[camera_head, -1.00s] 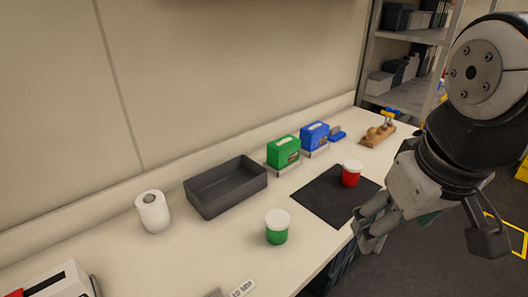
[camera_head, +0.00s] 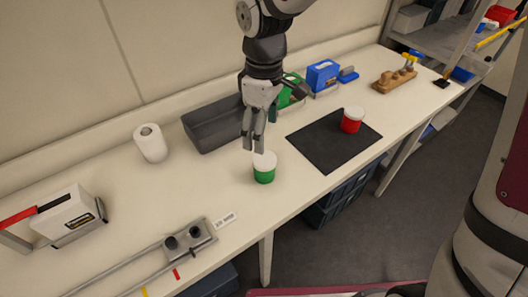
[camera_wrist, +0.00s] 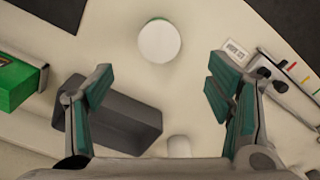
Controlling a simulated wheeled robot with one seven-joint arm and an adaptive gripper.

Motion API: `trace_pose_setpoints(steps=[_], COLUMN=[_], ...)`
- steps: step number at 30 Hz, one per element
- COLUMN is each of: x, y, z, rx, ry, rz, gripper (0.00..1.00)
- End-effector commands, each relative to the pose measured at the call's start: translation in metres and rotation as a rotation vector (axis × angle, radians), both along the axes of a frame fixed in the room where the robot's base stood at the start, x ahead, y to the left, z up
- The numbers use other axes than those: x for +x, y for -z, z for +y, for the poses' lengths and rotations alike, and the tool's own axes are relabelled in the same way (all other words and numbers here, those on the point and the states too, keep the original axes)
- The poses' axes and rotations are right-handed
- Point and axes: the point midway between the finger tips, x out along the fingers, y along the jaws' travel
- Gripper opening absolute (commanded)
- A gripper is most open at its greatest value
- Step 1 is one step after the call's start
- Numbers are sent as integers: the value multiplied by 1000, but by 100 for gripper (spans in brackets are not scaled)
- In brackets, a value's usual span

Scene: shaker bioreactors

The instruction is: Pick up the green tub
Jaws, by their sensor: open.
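The green tub (camera_head: 264,174) with a white lid stands upright on the white bench in the head view. In the wrist view its round white lid (camera_wrist: 159,41) shows from above, beyond and between the open fingers. My gripper (camera_head: 253,148) points down just above and slightly behind the tub, its fingertips close to the lid in the picture. In the wrist view my gripper (camera_wrist: 160,85) is wide open with nothing between its fingers. I cannot tell whether a fingertip touches the lid.
A dark grey tray (camera_head: 205,135) lies behind my gripper. A red tub (camera_head: 352,119) stands on a black mat (camera_head: 325,150) to the right. A paper roll (camera_head: 150,143) and a metal fixture (camera_head: 190,240) are to the left. Bare bench surrounds the green tub.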

Motion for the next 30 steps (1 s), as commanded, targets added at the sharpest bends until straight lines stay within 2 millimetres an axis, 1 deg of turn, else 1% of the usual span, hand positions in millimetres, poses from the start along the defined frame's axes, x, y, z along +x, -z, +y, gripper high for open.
trace_pose_setpoints(steps=[1,3,6,9,12,17,24,27,30], x=[-2,-2,-2,-2,-2,-2,-2,-2,-2], y=[11,25,44,58,67,75,109,118,122], z=[0,0,-1,0,0,-1,-2,-2,-2], rx=[-1,-1,-2,-1,-1,-2,-1,-1,-1], ry=[0,0,2,2,2,3,2,3,3], rz=[7,6,6,4,4,3,4,3,1], gripper=[74,74,74,74,74,74,74,74,74])
